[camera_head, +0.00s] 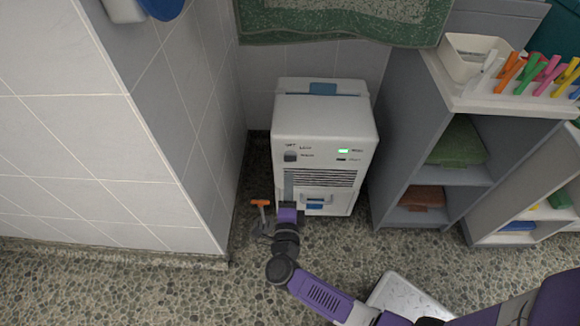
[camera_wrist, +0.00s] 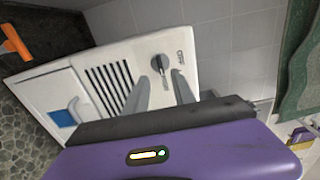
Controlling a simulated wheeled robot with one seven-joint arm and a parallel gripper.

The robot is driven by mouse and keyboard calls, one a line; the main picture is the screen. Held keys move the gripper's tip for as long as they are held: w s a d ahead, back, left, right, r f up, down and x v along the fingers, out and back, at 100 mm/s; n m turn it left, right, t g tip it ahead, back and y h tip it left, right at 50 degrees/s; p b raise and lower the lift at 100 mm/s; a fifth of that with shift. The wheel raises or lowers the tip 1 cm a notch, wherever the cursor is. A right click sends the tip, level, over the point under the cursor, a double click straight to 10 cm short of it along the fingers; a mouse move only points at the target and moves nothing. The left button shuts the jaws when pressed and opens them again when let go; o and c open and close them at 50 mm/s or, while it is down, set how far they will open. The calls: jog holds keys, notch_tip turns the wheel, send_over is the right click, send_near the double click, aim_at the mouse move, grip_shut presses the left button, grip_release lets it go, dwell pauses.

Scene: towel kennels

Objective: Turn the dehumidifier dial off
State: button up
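The white dehumidifier (camera_head: 322,120) stands on the floor against the tiled back wall. Its dark dial (camera_head: 290,156) is at the upper left of the front panel, and a green light (camera_head: 343,151) glows at the right. In the wrist view the dial (camera_wrist: 160,64) shows with its pointer, just beyond the fingertips. My gripper (camera_wrist: 162,78) has its two grey fingers apart with nothing between them. The left finger's tip lies close to the dial in the picture; I cannot tell whether it touches. In the head view my gripper (camera_head: 288,192) is before the lower left of the front panel.
A grey shelf unit (camera_head: 405,130) stands close on the right, with folded towels inside. A tiled wall corner (camera_head: 205,130) is on the left. An orange-handled tool (camera_head: 261,203) stands on the floor left of my gripper. A green towel (camera_head: 340,20) hangs above.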

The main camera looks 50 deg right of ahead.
aim_at(290, 158)
jog(key=b+x, duration=0.1)
jog(key=x, duration=0.6)
jog(key=shift+b, duration=0.4)
grip_shut()
